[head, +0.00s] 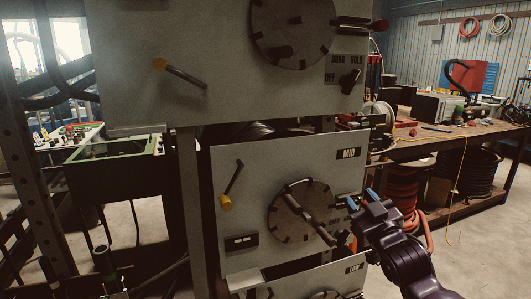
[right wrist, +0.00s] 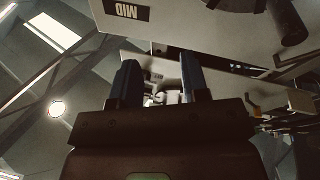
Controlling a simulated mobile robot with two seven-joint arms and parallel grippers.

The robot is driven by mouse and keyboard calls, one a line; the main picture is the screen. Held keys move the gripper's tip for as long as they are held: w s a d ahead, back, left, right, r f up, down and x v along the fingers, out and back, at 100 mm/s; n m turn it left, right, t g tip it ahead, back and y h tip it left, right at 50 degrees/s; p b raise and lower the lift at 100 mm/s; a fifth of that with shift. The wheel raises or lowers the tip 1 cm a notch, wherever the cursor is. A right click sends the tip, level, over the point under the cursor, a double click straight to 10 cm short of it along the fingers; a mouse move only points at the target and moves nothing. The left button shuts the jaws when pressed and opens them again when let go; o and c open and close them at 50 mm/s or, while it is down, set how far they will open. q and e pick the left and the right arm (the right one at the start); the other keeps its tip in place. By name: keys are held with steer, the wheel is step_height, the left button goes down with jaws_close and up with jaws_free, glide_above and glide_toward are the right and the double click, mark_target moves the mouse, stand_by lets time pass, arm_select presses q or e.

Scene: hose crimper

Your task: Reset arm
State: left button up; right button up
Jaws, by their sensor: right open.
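My right gripper (head: 361,199) comes in from the lower right and is open, with nothing between its blue-tipped fingers. It is beside the right edge of the grey MID panel (head: 246,168), just right of that panel's round dark dial (head: 302,209). In the right wrist view the two fingers (right wrist: 156,82) stand apart, with the MID label (right wrist: 127,10) behind them at the upper left. Whether a finger touches the panel I cannot tell. My left gripper does not show.
A larger grey panel (head: 140,65) with a dial and levers stands above, and a LOW panel (head: 340,275) below. A workbench (head: 435,147) with tools and hose reels is at the right. A green-framed tray (head: 112,148) is at the left. Open floor (head: 490,255) lies at the lower right.

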steer(key=s+d+f+m+g+h, duration=0.1)
steer(key=s+d+f+g, duration=0.1)
steer(key=s+f, duration=0.6)
steer(key=s+d+f+m+g+h, duration=0.1)
steer(key=s+f+m+h, duration=0.15)
steer(key=f, duration=0.95)
steer(key=s+d+f+m+g, duration=0.1)
steer(key=s+f+g, duration=0.1)
steer(key=s+f, duration=0.6)
steer(key=s+d+f+g+h, duration=0.1)
steer(key=s+d+f+g, duration=0.1)
steer(key=s+f, duration=0.6)
steer(key=s+g, duration=0.1)
steer(key=s, duration=0.3)
steer(key=shift+s+f+m, duration=0.3)
steer(key=shift+m, duration=0.05)
